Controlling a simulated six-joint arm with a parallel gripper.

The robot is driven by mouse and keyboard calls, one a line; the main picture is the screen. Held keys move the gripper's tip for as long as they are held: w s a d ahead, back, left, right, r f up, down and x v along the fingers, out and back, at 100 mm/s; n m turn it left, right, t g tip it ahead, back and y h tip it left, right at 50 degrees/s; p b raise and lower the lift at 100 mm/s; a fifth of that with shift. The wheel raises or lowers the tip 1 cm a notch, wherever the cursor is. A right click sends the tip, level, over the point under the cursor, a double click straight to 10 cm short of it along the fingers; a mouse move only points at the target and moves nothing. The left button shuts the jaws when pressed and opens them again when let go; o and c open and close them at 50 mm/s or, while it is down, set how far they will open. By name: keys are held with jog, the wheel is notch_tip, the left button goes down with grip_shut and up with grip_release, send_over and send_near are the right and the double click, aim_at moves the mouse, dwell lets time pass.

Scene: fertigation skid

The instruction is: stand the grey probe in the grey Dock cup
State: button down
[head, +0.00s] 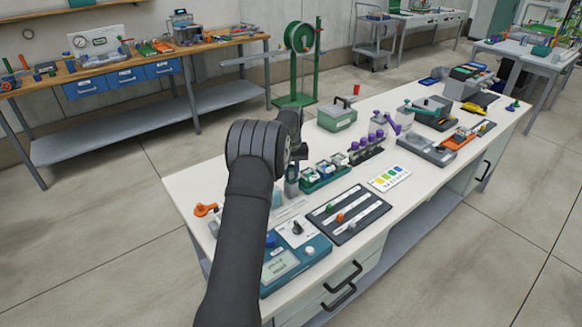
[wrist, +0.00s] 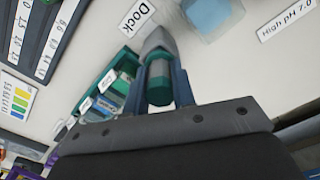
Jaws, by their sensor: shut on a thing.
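In the wrist view my gripper (wrist: 159,76) is shut on the grey probe (wrist: 158,70), whose teal band and end show between the two fingers. Just beyond it is a grey tapered shape (wrist: 160,40) beside the white Dock label (wrist: 137,18). It appears to be the grey Dock cup, but I cannot tell where probe and cup part, or whether the tip is inside. In the head view my gripper (head: 291,180) is low over the near left part of the bench, left of the teal rack. My arm hides much of that spot.
A teal rack (head: 325,174) with small bottles stands close to my gripper. A bluish clear vessel (wrist: 210,14) and a High pH 7.0 label (wrist: 285,24) are near the Dock label. A teal meter (head: 297,264) and a dark slotted board (head: 347,213) lie nearer the front edge.

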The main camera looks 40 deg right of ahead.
jog(key=shift+f, duration=0.1)
jog(key=c, duration=1.1)
grip_release()
jog(key=shift+r, duration=3.5)
notch_tip(320, 180, down, 7)
jog(key=shift+r, duration=0.65)
